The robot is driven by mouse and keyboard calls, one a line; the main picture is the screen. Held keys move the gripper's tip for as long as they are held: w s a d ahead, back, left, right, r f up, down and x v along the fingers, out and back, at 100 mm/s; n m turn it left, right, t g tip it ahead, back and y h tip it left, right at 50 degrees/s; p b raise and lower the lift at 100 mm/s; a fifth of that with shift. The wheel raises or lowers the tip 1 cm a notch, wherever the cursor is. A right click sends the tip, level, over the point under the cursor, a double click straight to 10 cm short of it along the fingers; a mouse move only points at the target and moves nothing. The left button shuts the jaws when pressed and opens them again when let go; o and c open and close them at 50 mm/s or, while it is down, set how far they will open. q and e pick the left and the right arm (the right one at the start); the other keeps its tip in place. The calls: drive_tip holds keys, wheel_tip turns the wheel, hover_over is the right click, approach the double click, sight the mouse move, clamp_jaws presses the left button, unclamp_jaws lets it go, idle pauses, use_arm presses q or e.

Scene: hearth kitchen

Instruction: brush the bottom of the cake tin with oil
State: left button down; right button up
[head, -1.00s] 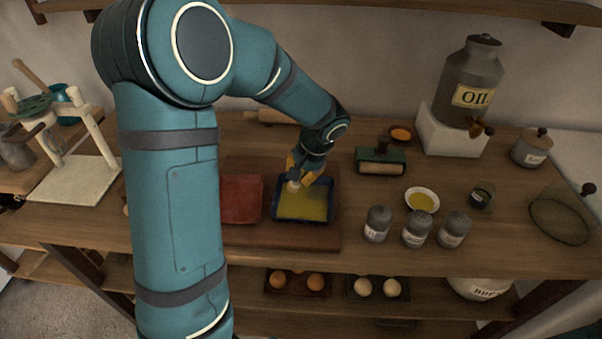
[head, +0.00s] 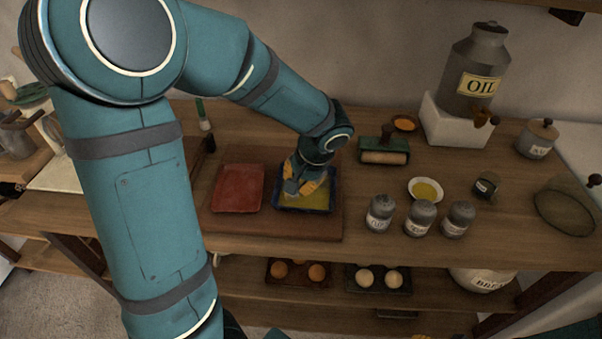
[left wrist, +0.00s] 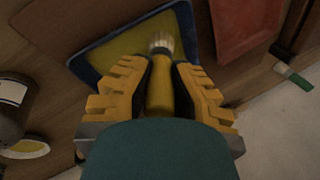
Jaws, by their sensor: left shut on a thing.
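The dark blue rectangular cake tin (head: 333,202) lies on a brown board, its bottom yellow. It also shows in the left wrist view (left wrist: 92,68). My left gripper (head: 304,190) is over the tin, fingers pointing down. In the left wrist view my left gripper (left wrist: 160,66) is shut on a brush (left wrist: 161,41) with pale bristles; the bristles are over the yellow bottom and look to be at it. The fingers hide part of the handle. A white bowl of yellow oil (head: 425,190) stands to the right. A yellow sliver at the head view's bottom edge may be my right gripper (head: 425,337).
A red tin (head: 238,188) lies left of the cake tin. Several grey canisters (head: 420,218) stand to the right.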

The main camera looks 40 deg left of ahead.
use_arm(q)
drive_tip(key=shift+s+d, duration=0.2)
drive_tip(key=shift+s, duration=0.2)
drive_tip(key=shift+r+p, duration=2.3)
drive_tip(key=shift+r, duration=0.65)
drive_tip(key=shift+r+p, duration=1.15)
drive_tip(key=shift+r, duration=0.45)
drive_tip(key=shift+f, duration=0.1)
drive_tip(key=shift+w, duration=0.1)
